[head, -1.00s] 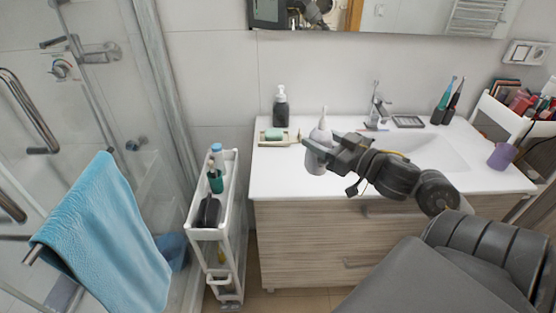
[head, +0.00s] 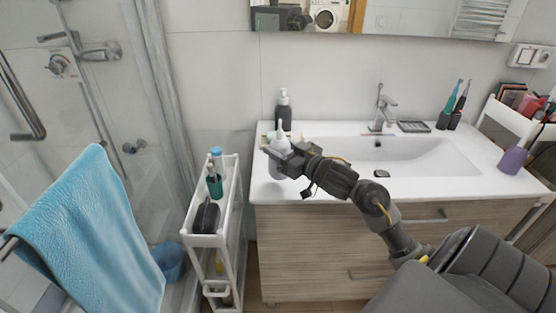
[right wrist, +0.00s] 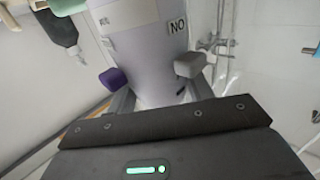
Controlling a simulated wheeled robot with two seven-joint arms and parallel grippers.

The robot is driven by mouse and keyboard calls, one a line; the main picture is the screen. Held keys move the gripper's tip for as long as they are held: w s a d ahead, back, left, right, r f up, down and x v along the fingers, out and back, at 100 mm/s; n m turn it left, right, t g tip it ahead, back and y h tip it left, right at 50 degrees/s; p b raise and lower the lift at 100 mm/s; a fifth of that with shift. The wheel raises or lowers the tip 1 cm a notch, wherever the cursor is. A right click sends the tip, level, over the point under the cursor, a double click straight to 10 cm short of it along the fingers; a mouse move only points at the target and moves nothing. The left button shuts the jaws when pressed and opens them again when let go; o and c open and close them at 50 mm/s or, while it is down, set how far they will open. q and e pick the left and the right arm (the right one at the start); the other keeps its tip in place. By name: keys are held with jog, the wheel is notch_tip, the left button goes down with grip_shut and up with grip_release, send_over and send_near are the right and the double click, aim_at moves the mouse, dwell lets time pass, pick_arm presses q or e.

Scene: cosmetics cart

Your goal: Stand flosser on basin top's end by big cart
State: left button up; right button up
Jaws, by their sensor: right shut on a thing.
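The flosser (head: 279,146) is a pale lavender-white body with a thin nozzle, held upright. My right gripper (head: 281,160) is shut on it, over the left end of the white basin top (head: 340,187). I cannot tell whether its base touches the surface. In the right wrist view the flosser (right wrist: 148,45) fills the space between the two finger pads of the gripper (right wrist: 150,74). A slim white cart (head: 231,200) stands just left of the basin top. Another white cart (head: 507,117) with cosmetics stands at the right end. My left gripper is not in view.
A dark soap bottle (head: 284,108) stands behind the flosser, near a soap dish partly hidden by it. The sink (head: 425,157), faucet (head: 380,110), toothbrushes (head: 453,107) and purple cup (head: 512,160) are to the right. The front left of the top is clear.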

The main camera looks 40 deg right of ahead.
jog(key=shift+w+f, duration=0.2)
jog(key=shift+f, duration=0.15)
jog(key=shift+w+f, duration=0.1)
jog(key=shift+f, duration=1.5)
jog(key=shift+f, duration=0.25)
jog(key=o, duration=1)
